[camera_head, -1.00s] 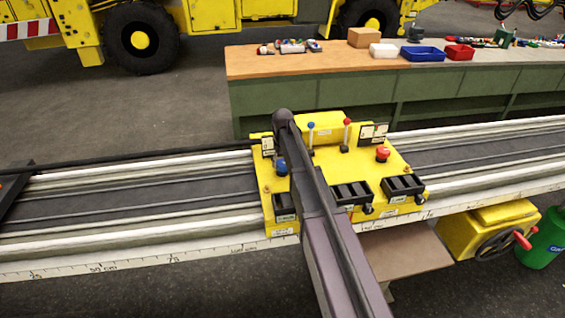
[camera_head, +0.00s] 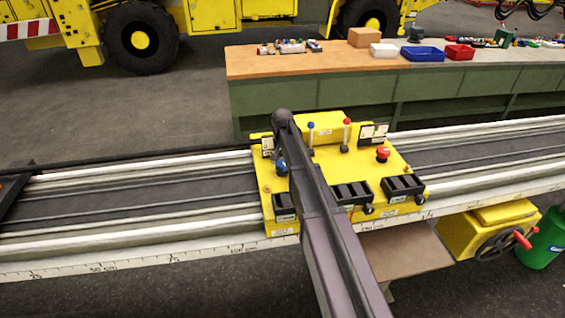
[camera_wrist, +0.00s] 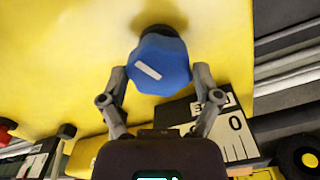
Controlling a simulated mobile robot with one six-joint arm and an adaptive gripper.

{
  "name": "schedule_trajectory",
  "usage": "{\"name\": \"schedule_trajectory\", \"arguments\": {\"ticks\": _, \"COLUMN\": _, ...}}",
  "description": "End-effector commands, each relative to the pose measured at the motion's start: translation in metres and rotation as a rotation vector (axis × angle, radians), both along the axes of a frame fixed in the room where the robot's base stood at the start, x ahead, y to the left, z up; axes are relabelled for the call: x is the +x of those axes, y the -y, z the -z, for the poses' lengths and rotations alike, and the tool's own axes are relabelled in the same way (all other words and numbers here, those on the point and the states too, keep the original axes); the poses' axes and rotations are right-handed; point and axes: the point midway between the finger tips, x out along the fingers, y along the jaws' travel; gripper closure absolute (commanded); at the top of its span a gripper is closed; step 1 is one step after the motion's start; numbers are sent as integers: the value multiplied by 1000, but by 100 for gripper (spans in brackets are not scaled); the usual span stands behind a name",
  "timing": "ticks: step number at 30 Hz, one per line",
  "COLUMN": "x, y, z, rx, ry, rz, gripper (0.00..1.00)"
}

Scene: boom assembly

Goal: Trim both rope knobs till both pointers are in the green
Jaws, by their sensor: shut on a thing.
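A blue faceted knob (camera_wrist: 160,62) with a slanted white mark is between the two fingers of my gripper (camera_wrist: 158,76) in the wrist view. The gripper is shut on it. In the head view the blue knob (camera_head: 281,168) shows at the left of the yellow console (camera_head: 330,170), just left of my arm; the gripper is hidden there. A white scale plate (camera_wrist: 232,135) marked 0 lies just below and right of the knob in the wrist view; I cannot make out a pointer or green zone. No second blue knob is clearly visible; my arm covers the console's middle.
The console carries levers with blue (camera_head: 311,125) and red (camera_head: 347,121) tops, a red button (camera_head: 382,153) and black switch boxes (camera_head: 403,186). It sits on a long rail (camera_head: 130,195). A bench (camera_head: 330,75) with trays stands behind. A yellow box with a handwheel (camera_head: 500,240) is at right.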

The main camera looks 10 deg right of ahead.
Motion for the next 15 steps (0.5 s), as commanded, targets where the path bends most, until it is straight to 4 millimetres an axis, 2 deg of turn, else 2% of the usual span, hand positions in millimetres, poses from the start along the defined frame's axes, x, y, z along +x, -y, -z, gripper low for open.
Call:
{"name": "schedule_trajectory", "arguments": {"ticks": 12, "x": -2, "y": 0, "z": 1, "rx": 1, "ry": -4, "rz": 8, "gripper": 66}}
{"name": "schedule_trajectory", "arguments": {"ticks": 13, "x": -2, "y": 0, "z": 1, "rx": 1, "ry": -4, "rz": 8, "gripper": 13}}
{"name": "schedule_trajectory", "arguments": {"ticks": 14, "x": -2, "y": 0, "z": 1, "rx": 1, "ry": -4, "rz": 8, "gripper": 4}}
{"name": "schedule_trajectory", "arguments": {"ticks": 15, "x": -2, "y": 0, "z": 1, "rx": 1, "ry": -4, "rz": 8, "gripper": 0}}
